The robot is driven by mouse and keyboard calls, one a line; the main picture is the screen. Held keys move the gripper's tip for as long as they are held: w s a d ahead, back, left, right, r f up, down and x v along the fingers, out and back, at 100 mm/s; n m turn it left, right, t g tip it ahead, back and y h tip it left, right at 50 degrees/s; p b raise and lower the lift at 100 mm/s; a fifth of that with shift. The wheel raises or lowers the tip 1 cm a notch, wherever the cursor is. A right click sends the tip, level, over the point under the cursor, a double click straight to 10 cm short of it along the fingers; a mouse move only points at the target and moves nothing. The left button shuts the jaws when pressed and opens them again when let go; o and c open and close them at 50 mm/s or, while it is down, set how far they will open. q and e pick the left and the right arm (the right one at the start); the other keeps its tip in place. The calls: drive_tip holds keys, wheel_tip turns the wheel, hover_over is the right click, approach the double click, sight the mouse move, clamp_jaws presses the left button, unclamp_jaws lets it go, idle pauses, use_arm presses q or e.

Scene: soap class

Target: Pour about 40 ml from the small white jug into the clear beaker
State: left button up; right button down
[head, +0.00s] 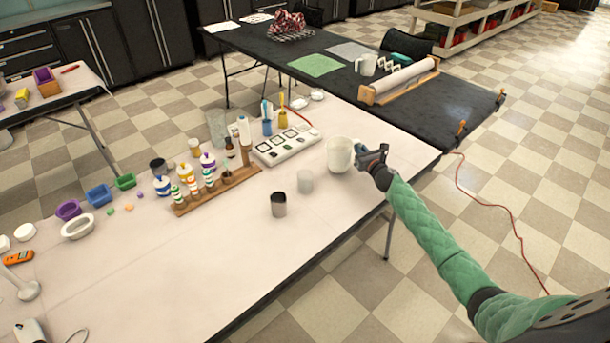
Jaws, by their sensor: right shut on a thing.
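The small white jug (339,156) is near the right end of the pale table, upright or nearly so. My right gripper (366,156) is shut on its right side, where the handle is. I cannot tell whether its base touches the table. The clear beaker (305,182) stands on the table just left of and nearer than the jug, apart from it. It looks pale and its contents cannot be made out. My left gripper is not in view.
A dark metal cup (279,205) stands in front of the beaker. Behind are a white tray (286,147) with dark squares and a wooden rack (216,190) of small bottles. The front of the pale table (160,280) is clear. Another white jug (367,66) stands on the black table.

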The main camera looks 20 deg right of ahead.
drive_tip(key=shift+a+f+n+y, duration=0.3)
drive_tip(key=shift+a+f+y, duration=0.1)
drive_tip(key=shift+a+f, duration=0.15)
drive_tip(key=shift+s+a+f+n+y, duration=0.1)
drive_tip(key=shift+a+n+y, duration=0.15)
drive_tip(key=shift+y, duration=0.25)
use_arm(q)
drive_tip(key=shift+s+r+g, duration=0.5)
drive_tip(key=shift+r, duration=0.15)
use_arm(e)
drive_tip(key=shift+s+a+n+g+y, duration=0.25)
drive_tip(key=shift+a+n+y, duration=0.2)
drive_tip(key=shift+a+y, duration=0.35)
drive_tip(key=shift+r, duration=0.2)
